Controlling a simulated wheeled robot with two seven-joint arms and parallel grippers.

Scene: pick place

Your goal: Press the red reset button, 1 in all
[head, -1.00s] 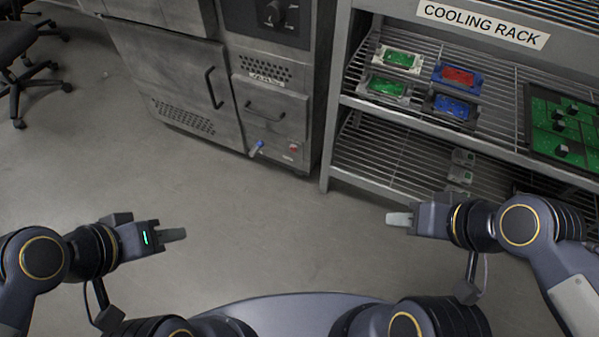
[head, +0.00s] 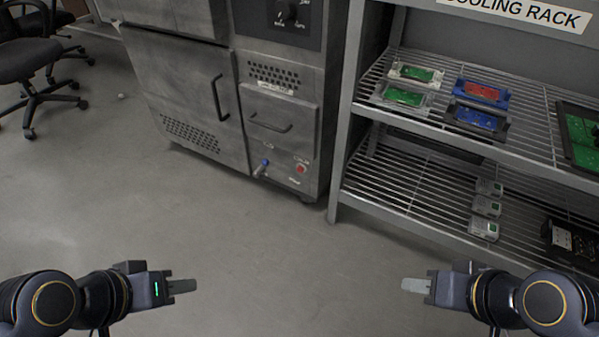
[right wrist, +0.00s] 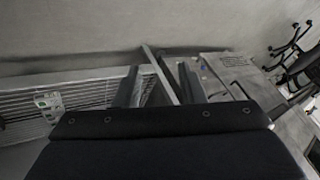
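The red reset button (head: 301,169) is small and round, low on the front of a grey metal machine (head: 180,80), near its right corner. Nothing covers it in the head view. I cannot make it out in the right wrist view. My left gripper (head: 182,287) is at the lower left, its fingers pointing right, far from the button. Its fingers overlap from this side, so its opening is hidden. My right gripper (head: 415,286) is at the lower right, pointing left, also far from the button. The right wrist view shows its two fingers (right wrist: 160,86) apart with nothing held between them.
The cooling rack (head: 400,215) stands right of the machine, holding coloured boards and small modules. Office chairs (head: 35,75) stand at the far left. The floor (head: 240,240) before the machine is clear.

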